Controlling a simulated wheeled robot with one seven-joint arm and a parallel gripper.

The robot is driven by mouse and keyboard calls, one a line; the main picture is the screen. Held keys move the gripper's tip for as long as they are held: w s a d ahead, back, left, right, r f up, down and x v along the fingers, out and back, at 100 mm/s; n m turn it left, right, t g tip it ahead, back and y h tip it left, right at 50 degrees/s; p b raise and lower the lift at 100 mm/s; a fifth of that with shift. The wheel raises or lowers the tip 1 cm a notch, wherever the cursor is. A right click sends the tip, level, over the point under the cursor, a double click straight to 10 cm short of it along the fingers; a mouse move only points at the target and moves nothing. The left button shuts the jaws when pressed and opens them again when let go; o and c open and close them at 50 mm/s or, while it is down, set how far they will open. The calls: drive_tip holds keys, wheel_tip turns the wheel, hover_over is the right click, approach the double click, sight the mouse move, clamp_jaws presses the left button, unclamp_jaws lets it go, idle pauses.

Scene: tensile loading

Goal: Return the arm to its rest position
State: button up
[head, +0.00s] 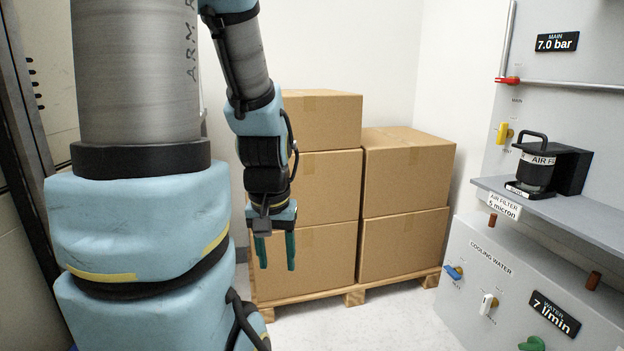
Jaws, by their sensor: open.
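My gripper (275,250) hangs pointing down from my arm, left of the middle in the head view. Its two green fingers are apart, with nothing visible between them. It shows in front of the stacked cardboard boxes (315,258); the gap between gripper and boxes is hard to judge. My blue-padded arm links fill the left side of the view.
The boxes stand on a wooden pallet (354,296) against the back wall. Pale floor (390,325) is clear in front.

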wheel_tip(320, 180, up, 23)
drive_tip(key=p, duration=2.1)
drive_tip(key=shift+r, duration=0.15)
idle(1.1)
